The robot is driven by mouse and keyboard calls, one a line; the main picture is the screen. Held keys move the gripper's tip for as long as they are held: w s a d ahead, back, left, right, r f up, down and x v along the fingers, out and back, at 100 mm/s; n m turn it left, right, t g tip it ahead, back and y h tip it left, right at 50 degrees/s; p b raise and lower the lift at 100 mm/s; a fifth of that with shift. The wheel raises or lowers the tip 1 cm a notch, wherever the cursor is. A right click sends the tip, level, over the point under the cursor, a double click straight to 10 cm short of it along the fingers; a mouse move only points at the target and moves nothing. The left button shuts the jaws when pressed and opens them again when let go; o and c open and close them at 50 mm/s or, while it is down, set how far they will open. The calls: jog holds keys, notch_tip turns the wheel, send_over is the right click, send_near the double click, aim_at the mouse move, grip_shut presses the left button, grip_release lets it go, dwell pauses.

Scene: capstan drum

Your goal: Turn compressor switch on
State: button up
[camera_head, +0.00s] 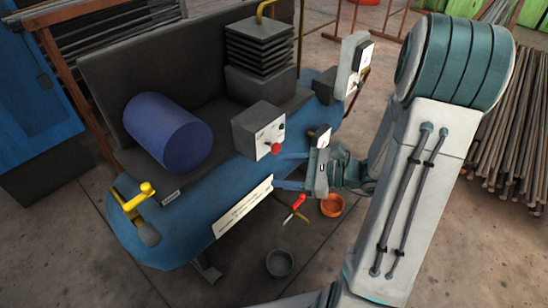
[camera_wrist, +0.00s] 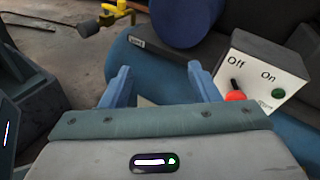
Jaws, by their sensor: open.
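The switch box (camera_head: 259,130) is a grey box with a white front on the blue compressor tank. In the wrist view the box face (camera_wrist: 262,75) reads "Off" at left and "On" at right. A lever with a red knob (camera_wrist: 235,97) sits below "Off"; the red knob also shows in the head view (camera_head: 277,148). A green round spot (camera_wrist: 278,93) sits below "On". My gripper (camera_head: 280,170) is open and empty in front of the tank, just below the box. In the wrist view its fingers (camera_wrist: 159,72) are apart, left of the red knob.
The blue tank (camera_head: 185,215) carries a blue cylinder (camera_head: 168,132) and a yellow valve (camera_head: 140,198). A red-handled valve (camera_head: 296,205) sticks out below my gripper. An orange bowl (camera_head: 332,205) and a grey bowl (camera_head: 280,263) are on the floor. Pipes (camera_head: 510,120) lie at right.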

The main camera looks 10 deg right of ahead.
aim_at(279, 150)
jog(key=w+d+f+m+t+h+b, duration=0.3)
jog(key=w+d+f+m+t, duration=0.2)
jog(key=d+f+m+t, duration=0.3)
jog(key=shift+g, duration=0.3)
jog(key=x, duration=0.4)
jog(key=b+x, duration=0.1)
jog(key=x, duration=0.3)
jog(key=d+b+x, duration=0.1)
jog(key=x, duration=0.3)
jog(key=shift+w+a, duration=0.3)
jog(key=shift+w, duration=0.3)
jog(key=c, duration=1)
